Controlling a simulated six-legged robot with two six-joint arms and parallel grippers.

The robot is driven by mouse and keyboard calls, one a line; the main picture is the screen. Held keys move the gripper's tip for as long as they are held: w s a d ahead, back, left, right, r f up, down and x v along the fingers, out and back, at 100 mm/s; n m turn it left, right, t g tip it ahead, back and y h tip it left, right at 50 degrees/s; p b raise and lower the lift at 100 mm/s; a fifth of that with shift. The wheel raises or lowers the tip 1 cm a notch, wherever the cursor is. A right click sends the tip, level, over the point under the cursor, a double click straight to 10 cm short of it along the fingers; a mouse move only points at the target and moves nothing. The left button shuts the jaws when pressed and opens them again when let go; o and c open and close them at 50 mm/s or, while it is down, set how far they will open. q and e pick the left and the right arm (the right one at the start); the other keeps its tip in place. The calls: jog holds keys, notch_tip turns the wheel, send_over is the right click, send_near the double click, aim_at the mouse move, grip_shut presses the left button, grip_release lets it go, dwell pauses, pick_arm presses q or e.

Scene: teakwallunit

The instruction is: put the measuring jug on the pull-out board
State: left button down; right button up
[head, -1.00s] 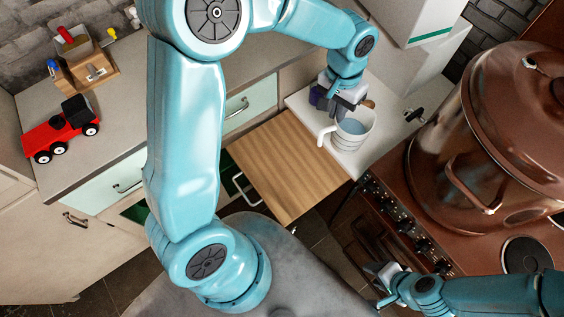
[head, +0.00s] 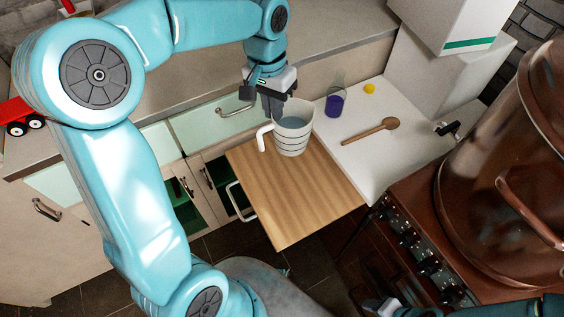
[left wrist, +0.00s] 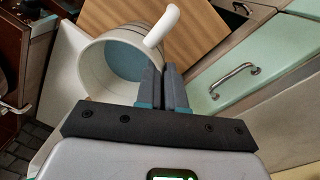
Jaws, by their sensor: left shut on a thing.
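The white measuring jug (head: 294,138), with dark rings and bluish contents, is upright at the back of the wooden pull-out board (head: 290,200). My left gripper (head: 272,108) is shut on the jug's wall from behind. In the left wrist view, the fingers (left wrist: 163,80) pinch the rim of the jug (left wrist: 92,75), and its handle points toward the board (left wrist: 200,25). I cannot tell whether the jug's base touches the board. My right gripper (head: 385,305) is at the bottom edge, partly cut off, and its jaws are unclear.
A white counter right of the board holds a wooden spoon (head: 372,131), a purple-filled glass (head: 335,100) and a yellow item (head: 369,88). A stove with a large copper pot (head: 510,190) stands at the right. The front of the board is clear.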

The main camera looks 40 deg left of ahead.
pick_arm(q)
notch_tip(320, 180, down, 16)
jog(key=shift+a+b, duration=0.15)
jog(key=shift+b, duration=0.2)
jog(key=c, duration=1.3)
grip_release()
jog(key=shift+w+f, duration=0.1)
jog(key=shift+f, duration=0.05)
jog(key=shift+o, duration=0.2)
